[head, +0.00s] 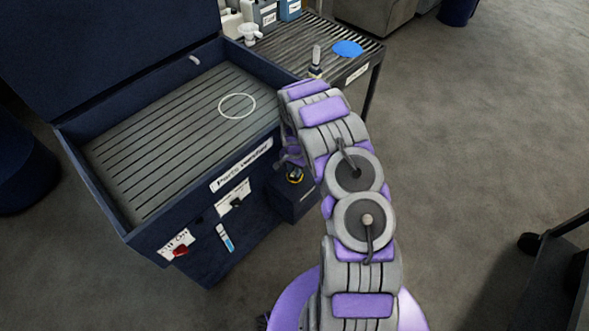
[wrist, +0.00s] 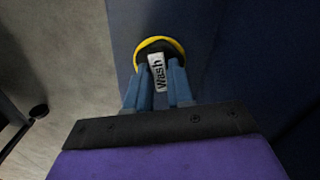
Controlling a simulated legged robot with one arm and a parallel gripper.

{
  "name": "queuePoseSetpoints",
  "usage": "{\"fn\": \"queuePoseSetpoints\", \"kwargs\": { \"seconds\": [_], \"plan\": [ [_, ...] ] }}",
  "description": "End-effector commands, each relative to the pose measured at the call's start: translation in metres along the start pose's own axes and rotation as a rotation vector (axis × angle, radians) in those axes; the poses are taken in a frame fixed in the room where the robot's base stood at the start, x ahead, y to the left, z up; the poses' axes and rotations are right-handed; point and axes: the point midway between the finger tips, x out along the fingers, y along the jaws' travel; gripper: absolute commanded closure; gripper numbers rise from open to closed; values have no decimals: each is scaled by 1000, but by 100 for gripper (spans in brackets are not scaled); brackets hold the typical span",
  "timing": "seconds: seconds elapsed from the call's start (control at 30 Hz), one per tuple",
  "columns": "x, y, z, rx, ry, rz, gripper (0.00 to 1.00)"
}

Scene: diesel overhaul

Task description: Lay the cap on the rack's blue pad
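A round black cap with a yellow rim (wrist: 158,44) shows in the wrist view, with a white tag reading "Wash" (wrist: 157,73) on its upright part. In the head view the cap (head: 295,177) is at the low dark blue box by the washer's front right. My gripper (wrist: 162,72) is down at the cap, its two blue fingers on either side of the tagged part. Whether they press on it I cannot tell. In the head view my arm partly hides the gripper. The blue pad (head: 348,48) lies bare on the slatted rack (head: 305,38) behind my arm.
The parts washer (head: 150,150) stands open at left, with a white ring (head: 237,106) in its basin. The floor at right is mostly clear.

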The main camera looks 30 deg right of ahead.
Motion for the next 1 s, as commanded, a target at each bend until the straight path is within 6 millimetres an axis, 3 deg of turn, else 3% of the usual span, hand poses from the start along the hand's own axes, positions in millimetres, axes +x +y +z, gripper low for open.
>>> {"fn": "queuePoseSetpoints", "kwargs": {
  "seconds": [0.2,0.63,1.0],
  "plan": [
    [0,0,0,0,0,0,100],
    [-1,0,0,0,1,-1,100],
    [-14,0,0,-1,2,-1,100]
  ]
}}
